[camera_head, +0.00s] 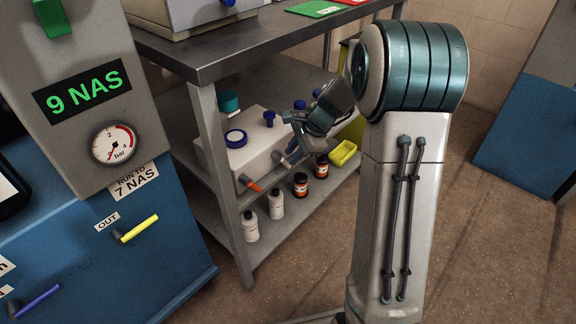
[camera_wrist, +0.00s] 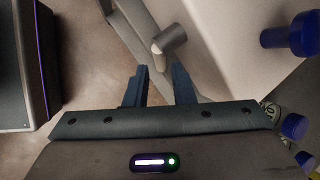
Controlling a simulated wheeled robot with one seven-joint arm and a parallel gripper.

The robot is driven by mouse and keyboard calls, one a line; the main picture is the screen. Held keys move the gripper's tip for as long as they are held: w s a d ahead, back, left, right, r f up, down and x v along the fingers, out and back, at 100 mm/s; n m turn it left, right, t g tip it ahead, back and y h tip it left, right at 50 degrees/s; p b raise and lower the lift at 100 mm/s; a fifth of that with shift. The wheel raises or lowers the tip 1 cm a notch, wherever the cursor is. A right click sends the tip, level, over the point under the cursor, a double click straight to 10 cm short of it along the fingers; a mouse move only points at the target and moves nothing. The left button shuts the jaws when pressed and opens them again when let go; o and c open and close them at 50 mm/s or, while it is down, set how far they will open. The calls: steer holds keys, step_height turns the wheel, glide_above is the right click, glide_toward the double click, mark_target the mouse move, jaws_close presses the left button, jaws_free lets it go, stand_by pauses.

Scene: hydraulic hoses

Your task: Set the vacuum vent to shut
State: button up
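A white box-shaped unit (camera_head: 258,150) sits on the bench's middle shelf, with a blue-ringed round cap (camera_head: 236,138) and a blue knob (camera_head: 269,118) on top. An orange-tipped lever (camera_head: 251,184) sticks out low at its front left corner. No vent label is readable. My gripper (camera_head: 291,140) is at the unit's front right, partly seen. In the wrist view, my gripper's fingers (camera_wrist: 160,88) are apart with nothing between them. A grey round fitting with a pale end (camera_wrist: 165,42) lies just beyond the fingertips. I cannot tell whether this fitting is the vent.
The steel bench top (camera_head: 225,52) overhangs the unit, and a bench leg (camera_head: 225,190) stands at its left. A blue cabinet (camera_head: 130,265) stands left.

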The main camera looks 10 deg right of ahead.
steer(key=shift+b+x, duration=0.5)
steer(key=shift+x, duration=1.4)
steer(key=shift+r, duration=0.1)
jaws_close()
